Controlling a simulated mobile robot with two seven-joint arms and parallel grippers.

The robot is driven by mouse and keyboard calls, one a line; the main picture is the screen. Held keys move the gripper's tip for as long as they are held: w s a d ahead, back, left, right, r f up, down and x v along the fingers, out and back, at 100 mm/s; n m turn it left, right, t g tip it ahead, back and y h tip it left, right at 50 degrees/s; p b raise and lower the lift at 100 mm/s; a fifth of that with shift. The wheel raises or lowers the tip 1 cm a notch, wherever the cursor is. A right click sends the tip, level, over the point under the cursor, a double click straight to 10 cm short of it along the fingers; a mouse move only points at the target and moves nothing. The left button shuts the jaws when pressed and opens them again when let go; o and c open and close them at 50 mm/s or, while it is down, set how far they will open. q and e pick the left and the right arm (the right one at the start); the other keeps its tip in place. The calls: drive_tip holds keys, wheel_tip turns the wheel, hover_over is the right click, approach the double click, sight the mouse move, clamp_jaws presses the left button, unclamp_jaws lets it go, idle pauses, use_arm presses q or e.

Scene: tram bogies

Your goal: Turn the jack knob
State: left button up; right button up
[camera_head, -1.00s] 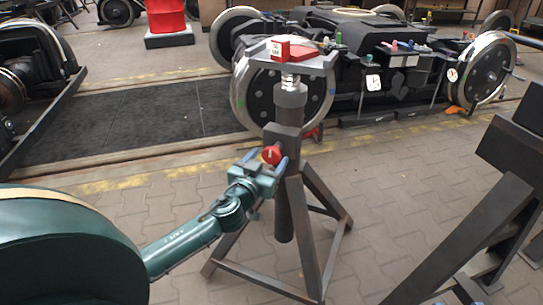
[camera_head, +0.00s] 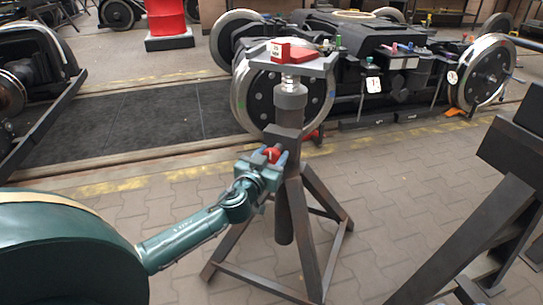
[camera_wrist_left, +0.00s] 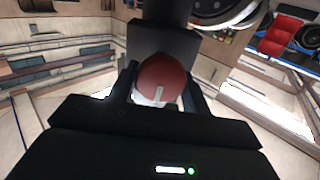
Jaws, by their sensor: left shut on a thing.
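The red jack knob (camera_head: 272,154) sits on the side of the grey jack stand (camera_head: 291,113), below its column head. My left gripper (camera_head: 271,158) is at the knob, with its fingers on both sides of it, shut on it. In the left wrist view the round red knob (camera_wrist_left: 160,80) with a pale mark on its face shows between the two dark fingers (camera_wrist_left: 161,90). The fingers partly hide the knob in the head view. My right gripper is not in view.
The jack stand's splayed legs (camera_head: 327,203) reach the paved floor. A second dark stand (camera_head: 511,158) is at the right. A bogie with wheels (camera_head: 383,52) stands behind, and a red drum (camera_head: 166,17) at the back left.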

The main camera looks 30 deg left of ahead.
use_arm(q)
drive_tip(key=shift+c, duration=1)
